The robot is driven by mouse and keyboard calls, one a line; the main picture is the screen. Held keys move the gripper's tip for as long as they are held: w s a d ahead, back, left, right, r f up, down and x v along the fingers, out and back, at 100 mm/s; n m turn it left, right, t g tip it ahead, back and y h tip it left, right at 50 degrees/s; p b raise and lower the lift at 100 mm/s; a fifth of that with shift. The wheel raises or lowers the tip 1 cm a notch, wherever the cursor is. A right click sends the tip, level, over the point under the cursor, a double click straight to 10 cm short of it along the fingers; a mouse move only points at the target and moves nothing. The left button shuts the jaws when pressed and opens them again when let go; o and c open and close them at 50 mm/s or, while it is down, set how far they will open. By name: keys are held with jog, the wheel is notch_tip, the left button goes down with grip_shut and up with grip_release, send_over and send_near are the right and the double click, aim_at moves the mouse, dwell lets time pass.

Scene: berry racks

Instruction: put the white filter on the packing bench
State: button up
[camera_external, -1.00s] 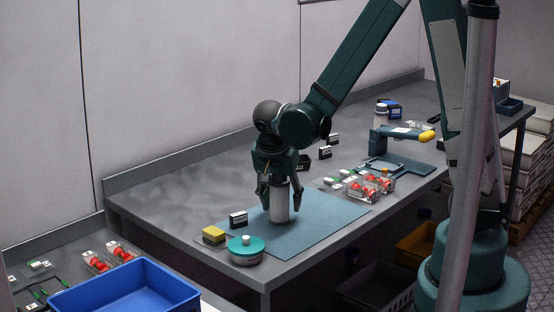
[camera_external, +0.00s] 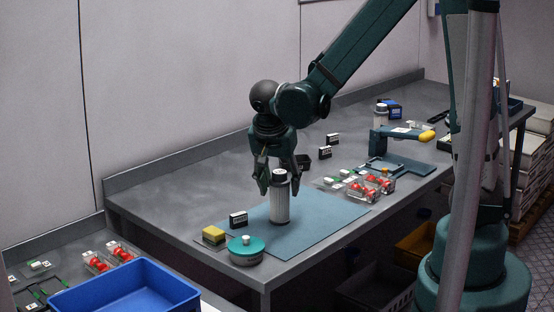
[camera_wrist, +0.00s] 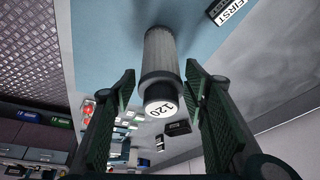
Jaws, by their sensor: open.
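The white filter (camera_external: 280,201) is a pale ribbed cylinder with a dark collar and a white top. It stands upright on the blue mat (camera_external: 325,212) on the grey packing bench (camera_external: 170,194). The filter's base shows on the mat.
A teal round container (camera_external: 245,252), a yellow block (camera_external: 213,235) and a black labelled box (camera_external: 238,219) stand at the mat's near left. Clear packs of red berries (camera_external: 378,183) lie right of the mat. A teal clamp-like fixture (camera_external: 400,150) stands further back. The bench's left part is clear.

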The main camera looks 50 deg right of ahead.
aim_at(279, 173)
jog(key=shift+p+v, duration=0.35)
jog(key=shift+v, duration=2.8)
jog(key=shift+s+d+r+n, duration=0.25)
jog(key=shift+s+r+n, duration=0.15)
jog(key=shift+r, duration=0.1)
jog(key=s+d+r+n+t+y, duration=0.2)
jog(key=s+r+n, duration=0.3)
jog(key=s+n, duration=0.1)
jog(key=s+d+r+n+t+y, duration=0.1)
jog(key=s+r+n+t+y, duration=0.1)
jog(key=s+r+n, duration=0.4)
jog(key=shift+s+d+r+n+t, duration=0.2)
jog(key=shift+s+d+n+t, duration=0.25)
jog(key=shift+s, duration=0.9)
jog(key=shift+a, duration=0.1)
